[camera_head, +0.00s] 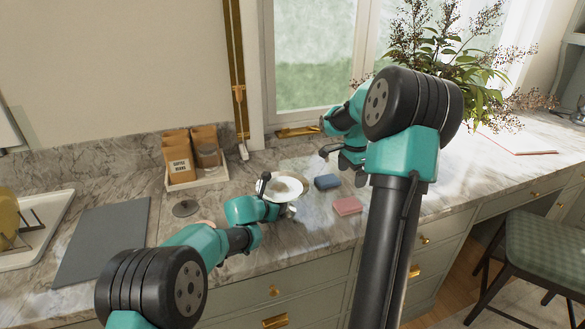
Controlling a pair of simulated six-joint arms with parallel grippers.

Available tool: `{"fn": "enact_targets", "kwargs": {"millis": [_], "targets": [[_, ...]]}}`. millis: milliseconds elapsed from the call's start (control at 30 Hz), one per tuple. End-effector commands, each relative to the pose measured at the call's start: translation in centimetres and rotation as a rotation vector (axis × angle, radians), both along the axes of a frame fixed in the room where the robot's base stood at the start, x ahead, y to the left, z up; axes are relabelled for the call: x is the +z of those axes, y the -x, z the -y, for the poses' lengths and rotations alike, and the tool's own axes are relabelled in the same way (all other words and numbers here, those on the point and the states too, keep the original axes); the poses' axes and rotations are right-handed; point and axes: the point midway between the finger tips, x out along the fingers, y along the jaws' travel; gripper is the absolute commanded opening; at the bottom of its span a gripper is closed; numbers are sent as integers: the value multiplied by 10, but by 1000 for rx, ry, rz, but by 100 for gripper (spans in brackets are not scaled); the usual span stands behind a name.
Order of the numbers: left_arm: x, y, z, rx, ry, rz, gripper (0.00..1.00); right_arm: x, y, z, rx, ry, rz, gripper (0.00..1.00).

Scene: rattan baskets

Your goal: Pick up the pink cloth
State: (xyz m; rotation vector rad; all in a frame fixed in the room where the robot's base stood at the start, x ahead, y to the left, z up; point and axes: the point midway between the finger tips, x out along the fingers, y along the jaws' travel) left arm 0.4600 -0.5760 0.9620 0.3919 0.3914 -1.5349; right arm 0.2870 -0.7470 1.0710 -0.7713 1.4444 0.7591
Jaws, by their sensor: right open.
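The pink cloth (347,206) is a small folded block lying flat on the marble counter, near its front edge. My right gripper (342,166) is open and empty, above the counter and farther back than the pink cloth, not touching it. My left gripper (278,196) is left of the cloth, in front of a white dish (286,188).
A blue cloth (327,181) lies just behind and left of the pink one. A wooden holder with coffee bags (181,164), a dark round lid (186,208) and a grey mat (103,240) are at left. A leafy plant (475,75) stands at back right.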

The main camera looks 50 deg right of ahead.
Motion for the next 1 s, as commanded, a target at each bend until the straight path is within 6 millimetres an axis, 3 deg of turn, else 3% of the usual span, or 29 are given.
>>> {"fn": "enact_targets", "kwargs": {"millis": [233,567,1000], "targets": [[-3,0,0,0,-4,-2,6,-5,8,12,0,-12,6,100],[-3,0,0,0,-4,-2,6,-8,8,12,1,-13,6,100],[-3,0,0,0,-4,-2,6,-66,8,12,2,-14,6,100]]}}
